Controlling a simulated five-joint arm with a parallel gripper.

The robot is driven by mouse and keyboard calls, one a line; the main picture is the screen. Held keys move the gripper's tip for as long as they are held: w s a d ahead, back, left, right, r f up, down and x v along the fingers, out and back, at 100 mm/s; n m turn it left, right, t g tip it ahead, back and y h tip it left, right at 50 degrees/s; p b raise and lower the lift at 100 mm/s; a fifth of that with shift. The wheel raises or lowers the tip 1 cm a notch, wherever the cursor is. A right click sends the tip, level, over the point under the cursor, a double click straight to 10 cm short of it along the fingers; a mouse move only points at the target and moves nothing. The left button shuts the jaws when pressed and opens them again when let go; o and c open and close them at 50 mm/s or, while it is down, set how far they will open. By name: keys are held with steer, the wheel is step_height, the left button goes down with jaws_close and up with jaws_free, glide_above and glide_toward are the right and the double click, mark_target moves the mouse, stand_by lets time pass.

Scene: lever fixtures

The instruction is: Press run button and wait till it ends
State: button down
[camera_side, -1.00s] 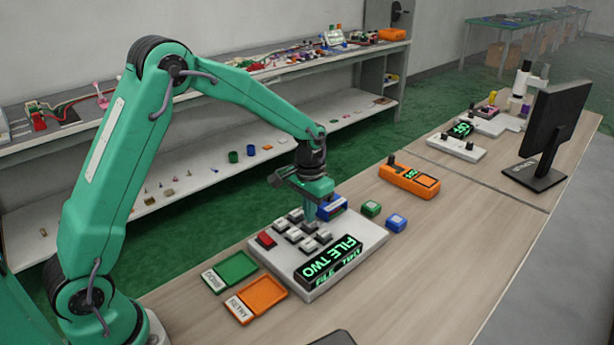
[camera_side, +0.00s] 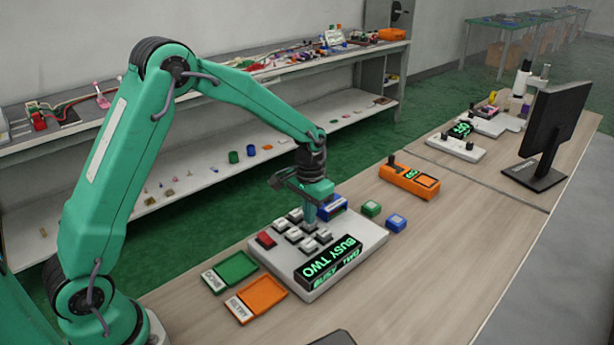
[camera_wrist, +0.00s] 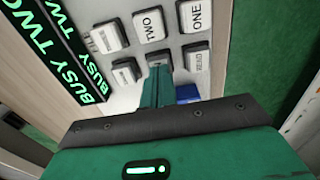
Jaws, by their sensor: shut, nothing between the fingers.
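A pale keypad panel (camera_side: 368,240) lies on the bench with several white keys, a red key (camera_side: 266,238) and a black display (camera_side: 328,262) in green letters. The display reads BUSY TWO, and it shows again at the left of the wrist view (camera_wrist: 70,50). Keys marked ONE (camera_wrist: 196,16) and TWO (camera_wrist: 150,24) are readable in the wrist view. My gripper (camera_side: 310,223) is shut and empty, pointing down at the keys. In the wrist view its tip (camera_wrist: 157,80) meets a key (camera_wrist: 158,62) below TWO and covers most of its label. Whether that key is pressed down I cannot tell.
A green tray marked DONE (camera_side: 238,267) and an orange tray marked RETRY (camera_side: 263,293) lie left of the panel. An orange device (camera_side: 410,181) lies farther back. The bench's right front is clear.

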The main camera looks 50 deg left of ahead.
step_height(320, 180, up, 8)
steer(key=shift+f, duration=0.2)
stand_by(0.9)
steer(key=s+r+t, duration=0.3)
steer(key=s+r, duration=0.8)
steer(key=s, duration=0.1)
steer(key=s+t, duration=0.2)
steer(key=s, duration=1.1)
steer(key=shift+s+d+r+t, duration=0.15)
steer(key=shift+s+d+t, duration=0.1)
steer(key=shift+s+t, duration=0.05)
